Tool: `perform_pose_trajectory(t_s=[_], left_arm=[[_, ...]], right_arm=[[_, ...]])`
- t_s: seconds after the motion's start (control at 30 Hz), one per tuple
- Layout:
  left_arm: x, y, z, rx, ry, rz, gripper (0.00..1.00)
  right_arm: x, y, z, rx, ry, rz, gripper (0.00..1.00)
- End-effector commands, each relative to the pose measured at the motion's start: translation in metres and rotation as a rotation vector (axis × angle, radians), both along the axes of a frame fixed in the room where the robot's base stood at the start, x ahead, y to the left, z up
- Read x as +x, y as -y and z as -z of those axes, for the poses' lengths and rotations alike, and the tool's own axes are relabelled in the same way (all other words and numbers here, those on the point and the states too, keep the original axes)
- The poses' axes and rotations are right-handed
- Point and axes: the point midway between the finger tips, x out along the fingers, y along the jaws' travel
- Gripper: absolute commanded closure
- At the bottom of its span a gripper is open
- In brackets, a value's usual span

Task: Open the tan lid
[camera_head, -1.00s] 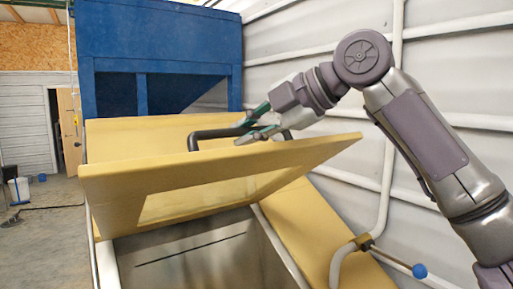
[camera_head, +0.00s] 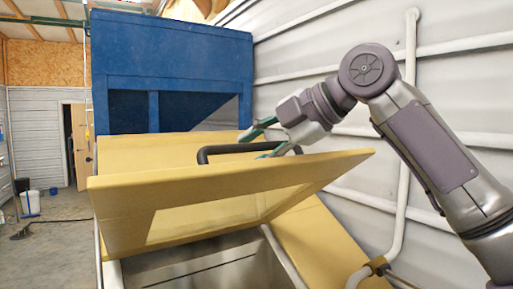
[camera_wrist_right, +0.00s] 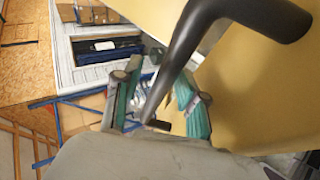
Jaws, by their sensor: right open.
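The tan lid (camera_head: 230,195) is raised and tilted over the metal hopper bin in the head view, its near edge up. A black bar handle (camera_head: 226,149) is on the lid's upper side. My right gripper (camera_head: 252,146) is at the handle's right part with its green fingers spread open, one beyond the bar and one nearer. The right wrist view shows the handle (camera_wrist_right: 185,48) running down to the open fingers (camera_wrist_right: 157,102); whether they touch it cannot be told. My left gripper is not in view.
The open bin (camera_head: 205,264) lies below the lid, with a tan side panel (camera_head: 315,240) to its right. A blue hopper (camera_head: 170,70) stands behind. A pipe (camera_head: 401,200) runs along the right wall. Open floor (camera_head: 55,238) lies at the left.

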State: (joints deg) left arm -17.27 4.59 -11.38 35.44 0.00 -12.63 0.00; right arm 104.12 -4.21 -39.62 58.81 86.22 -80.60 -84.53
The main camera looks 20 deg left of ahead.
Motion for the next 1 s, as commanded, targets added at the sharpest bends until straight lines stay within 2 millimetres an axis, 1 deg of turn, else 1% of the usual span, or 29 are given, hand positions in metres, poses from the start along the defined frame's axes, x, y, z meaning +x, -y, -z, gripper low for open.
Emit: perform_pose_trajectory(t_s=[0.13, 0.27, 0.5, 0.7, 0.83, 1.0], left_arm=[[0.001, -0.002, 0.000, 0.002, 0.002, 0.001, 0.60], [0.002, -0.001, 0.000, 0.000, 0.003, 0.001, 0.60], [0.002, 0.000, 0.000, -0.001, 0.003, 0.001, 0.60], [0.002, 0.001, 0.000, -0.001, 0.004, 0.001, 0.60], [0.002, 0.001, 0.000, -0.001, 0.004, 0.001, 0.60], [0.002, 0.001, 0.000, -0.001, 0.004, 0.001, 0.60]], right_arm=[[-0.001, 0.003, -0.003, 0.002, 0.001, 0.000, 0.59], [-0.003, 0.016, -0.011, 0.004, 0.001, 0.001, 0.59], [-0.013, 0.058, -0.037, 0.002, 0.001, 0.001, 0.59], [-0.020, 0.086, -0.054, 0.001, 0.001, 0.001, 0.59], [-0.023, 0.096, -0.059, -0.001, -0.001, 0.000, 0.59], [-0.023, 0.099, -0.061, 0.000, -0.002, -0.001, 0.59]])
